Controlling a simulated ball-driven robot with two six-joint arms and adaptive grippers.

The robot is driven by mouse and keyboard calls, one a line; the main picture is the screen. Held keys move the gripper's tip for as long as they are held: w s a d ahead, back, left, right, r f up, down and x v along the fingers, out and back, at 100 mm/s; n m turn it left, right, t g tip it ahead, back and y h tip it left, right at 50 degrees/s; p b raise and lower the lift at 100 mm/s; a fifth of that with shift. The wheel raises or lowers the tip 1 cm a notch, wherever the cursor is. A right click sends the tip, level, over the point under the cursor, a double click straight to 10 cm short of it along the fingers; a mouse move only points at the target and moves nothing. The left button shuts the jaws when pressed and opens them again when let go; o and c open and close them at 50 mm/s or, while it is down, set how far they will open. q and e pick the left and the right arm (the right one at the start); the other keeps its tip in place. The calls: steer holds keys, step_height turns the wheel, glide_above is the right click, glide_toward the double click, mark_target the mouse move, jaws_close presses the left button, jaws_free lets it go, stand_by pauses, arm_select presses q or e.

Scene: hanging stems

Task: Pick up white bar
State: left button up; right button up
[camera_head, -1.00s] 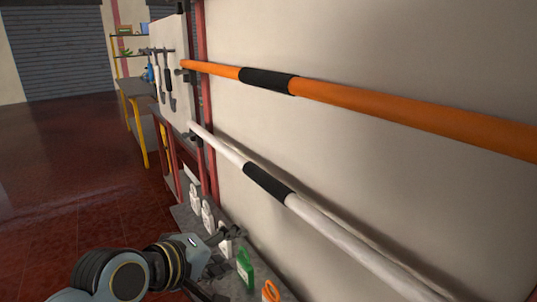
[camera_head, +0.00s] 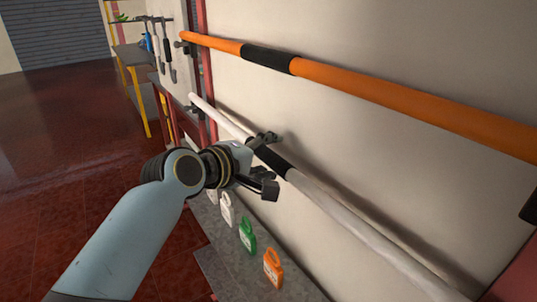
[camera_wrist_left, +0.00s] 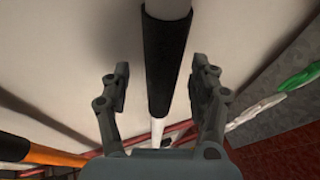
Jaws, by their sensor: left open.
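The white bar (camera_head: 340,213) hangs along the wall, with a black grip sleeve (camera_head: 271,159) around its middle. My left gripper (camera_head: 268,160) is open at the sleeve, its fingers above and below the bar in the head view. In the left wrist view the black sleeve (camera_wrist_left: 166,60) runs between the two spread fingers of the gripper (camera_wrist_left: 160,85), with a gap on either side. White bar shows beyond both ends of the sleeve. My right gripper is not in view.
An orange bar (camera_head: 400,103) with its own black sleeve runs along the wall above. Green (camera_head: 247,236), orange (camera_head: 273,268) and white bottles stand on a low grey ledge (camera_head: 222,272) below. Hanging tools and a yellow-legged table are at the back left.

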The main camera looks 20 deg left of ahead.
arm_select(q)
steer(key=shift+w+d+f, duration=0.15)
steer(key=shift+w, duration=0.15)
steer(key=shift+s, duration=0.1)
jaws_close()
